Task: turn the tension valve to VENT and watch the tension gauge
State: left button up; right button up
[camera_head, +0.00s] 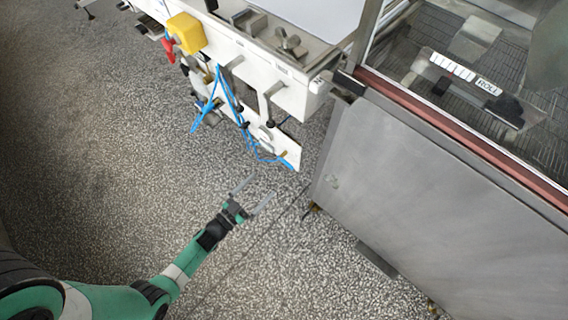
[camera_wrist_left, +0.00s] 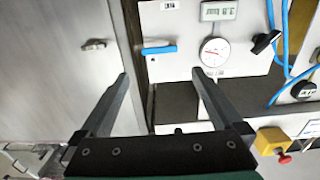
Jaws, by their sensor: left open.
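A round white tension gauge (camera_wrist_left: 214,52) with a red needle is on a white panel (camera_wrist_left: 185,20) in the left wrist view, below a small digital display (camera_wrist_left: 218,11). A black handle (camera_wrist_left: 264,42) is to its right, and a blue lever (camera_wrist_left: 159,49) lies level to its left. I cannot read the labels, so I cannot tell which is the tension valve. My left gripper (camera_head: 256,195) is open and empty, apart from the panel (camera_head: 291,152). Its fingers (camera_wrist_left: 160,77) also show in the left wrist view, below the blue lever. My right gripper is not in view.
Blue tubes (camera_head: 228,95) hang beside the panel. A yellow box (camera_head: 187,32) with a red button (camera_head: 168,50) is farther along the machine. A large grey metal cabinet (camera_head: 430,190) stands to the right. The speckled floor (camera_head: 110,170) around my left arm is clear.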

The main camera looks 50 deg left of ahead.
aim_at(284, 163)
pick_arm(q)
jog(key=w+b, duration=0.1)
jog(key=w, duration=0.2)
jog(key=w+b, duration=0.1)
jog(key=w, duration=0.3)
jog(key=w+a+b, duration=0.1)
jog(key=w, duration=0.2)
jog(key=shift+w+b, duration=0.3)
jog(key=shift+b, duration=0.05)
jog(key=shift+w+a+r, duration=0.1)
jog(key=shift+w+r, duration=0.05)
jog(key=shift+w, duration=0.35)
jog(key=c, duration=1.1)
jog(key=shift+o, duration=0.2)
